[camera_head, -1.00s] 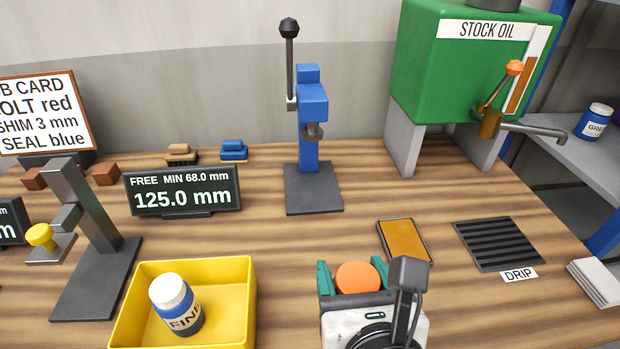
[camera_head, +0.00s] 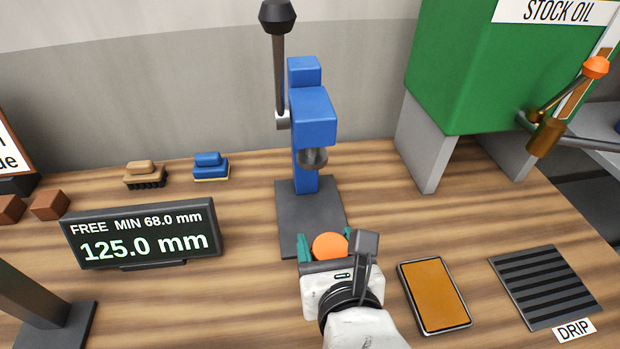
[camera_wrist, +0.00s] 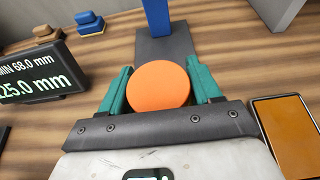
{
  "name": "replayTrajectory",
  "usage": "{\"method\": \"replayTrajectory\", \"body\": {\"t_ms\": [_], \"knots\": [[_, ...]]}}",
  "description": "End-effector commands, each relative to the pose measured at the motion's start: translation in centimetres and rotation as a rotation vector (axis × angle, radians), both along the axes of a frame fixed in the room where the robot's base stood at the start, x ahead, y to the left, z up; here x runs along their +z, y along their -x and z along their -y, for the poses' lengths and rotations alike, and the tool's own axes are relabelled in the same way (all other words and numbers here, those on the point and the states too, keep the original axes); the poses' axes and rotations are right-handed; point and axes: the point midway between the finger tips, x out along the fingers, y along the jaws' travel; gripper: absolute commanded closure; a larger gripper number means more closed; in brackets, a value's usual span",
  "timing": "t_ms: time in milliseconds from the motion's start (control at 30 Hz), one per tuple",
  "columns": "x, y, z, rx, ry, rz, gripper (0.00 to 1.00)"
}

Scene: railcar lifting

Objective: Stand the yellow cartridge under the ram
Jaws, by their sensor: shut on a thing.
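My gripper (camera_head: 328,246) has its green fingers shut on an orange round-topped thing (camera_wrist: 158,86). I see only its flat round top, so its body and height are hidden; it looks orange, not yellow. No yellow cartridge shows in the current views. The blue press (camera_head: 312,118) stands upright at the back with its lever raised. Its grey ram (camera_head: 313,158) hangs above the dark base plate (camera_head: 300,215), which is bare. My gripper is in front of the press, overlapping the plate's front edge in the head view. I cannot tell its height above the table.
A display (camera_head: 143,234) reading 125.0 mm stands left of the press. Two brushes, brown (camera_head: 144,173) and blue (camera_head: 210,166), lie behind it. An amber pad (camera_head: 433,294) and a drip grate (camera_head: 546,286) lie to the right. The green oil tank (camera_head: 465,70) stands back right.

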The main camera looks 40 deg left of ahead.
Motion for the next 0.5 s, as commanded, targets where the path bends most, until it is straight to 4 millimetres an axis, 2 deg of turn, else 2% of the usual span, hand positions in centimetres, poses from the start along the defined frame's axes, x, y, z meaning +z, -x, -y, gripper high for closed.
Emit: {"method": "replayTrajectory", "body": {"t_ms": [33,67,500], "knots": [[0.9,-0.7,-0.6,-0.003,0.003,-0.002,0.82],[0.9,-1.0,-1.0,-0.003,0.003,-0.001,0.82],[0.4,-5.1,-5.7,-0.004,-0.001,-0.003,0.82]]}}
